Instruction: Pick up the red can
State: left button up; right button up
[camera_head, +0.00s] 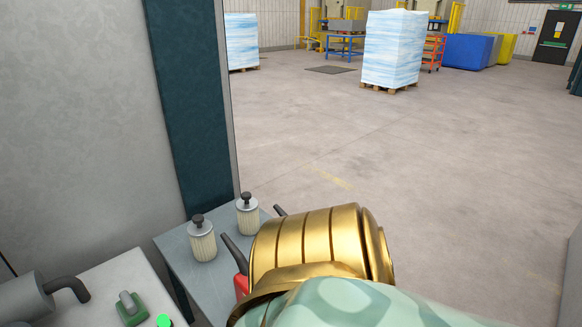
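A red thing, likely the red can (241,285), shows as a small strip at the left edge of my gold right wrist. Most of it is hidden behind my wrist and arm, so its shape cannot be seen. My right gripper (249,220) is largely hidden behind the same wrist. Two dark pointed pieces that look like its fingertips stick out, well apart, one just above the red strip and one farther back. I cannot tell whether the gripper touches the red thing. My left gripper is not in view.
Two ribbed canisters with dark knobs, a left one (202,240) and a right one (247,214), stand on a grey-blue table (178,248). A pale machine top with a green switch (131,309) is at lower left. The floor (440,180) to the right is clear.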

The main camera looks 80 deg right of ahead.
aim_at(240, 281)
jog(key=z, duration=2.15)
